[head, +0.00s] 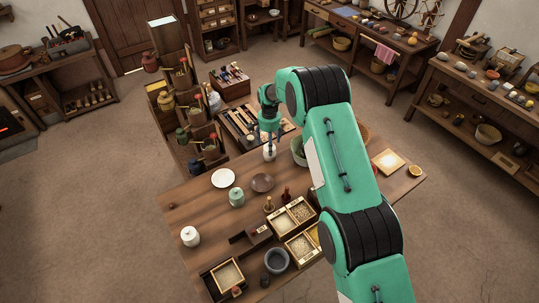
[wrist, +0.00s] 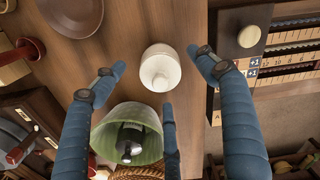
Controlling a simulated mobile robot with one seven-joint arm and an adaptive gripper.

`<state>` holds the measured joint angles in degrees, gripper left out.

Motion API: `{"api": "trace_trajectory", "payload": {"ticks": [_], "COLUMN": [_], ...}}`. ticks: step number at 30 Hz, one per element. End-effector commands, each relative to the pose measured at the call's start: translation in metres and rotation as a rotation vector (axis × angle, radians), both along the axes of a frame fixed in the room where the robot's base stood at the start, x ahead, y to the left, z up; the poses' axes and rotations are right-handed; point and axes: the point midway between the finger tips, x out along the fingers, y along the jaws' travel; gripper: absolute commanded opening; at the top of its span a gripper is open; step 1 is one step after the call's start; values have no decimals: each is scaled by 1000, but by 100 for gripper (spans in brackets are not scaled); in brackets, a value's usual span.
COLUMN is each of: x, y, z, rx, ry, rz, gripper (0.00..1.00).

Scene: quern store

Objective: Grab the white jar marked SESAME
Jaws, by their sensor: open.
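A white jar with a rounded lid (wrist: 160,66) stands on the wooden table, seen from above in the wrist view. In the head view this white jar (head: 269,154) is at the table's far edge, just under my gripper (head: 269,141). My gripper's blue fingers are spread open around the jar in the wrist view, with gaps between them and it. No marking is readable on this jar. A second white jar (head: 190,236) stands at the table's left side, and its marking is not readable either.
A green pot (wrist: 112,128) stands close to the jar, beside my fingers. A numbered board (wrist: 285,65) lies to the right in the wrist view.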

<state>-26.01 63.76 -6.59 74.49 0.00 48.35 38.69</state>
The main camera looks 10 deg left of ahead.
Motion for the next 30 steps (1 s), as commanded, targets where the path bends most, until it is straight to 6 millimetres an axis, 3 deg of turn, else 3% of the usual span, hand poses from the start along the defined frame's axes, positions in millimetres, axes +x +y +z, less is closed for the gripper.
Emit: {"api": "trace_trajectory", "payload": {"ticks": [9,27,30], "x": [0,0,0], "y": [-1,-1,-1], "z": [-28,-29,-29], "rx": [0,0,0], "ry": [0,0,0], "rz": [0,0,0], "gripper": [72,72,53]}}
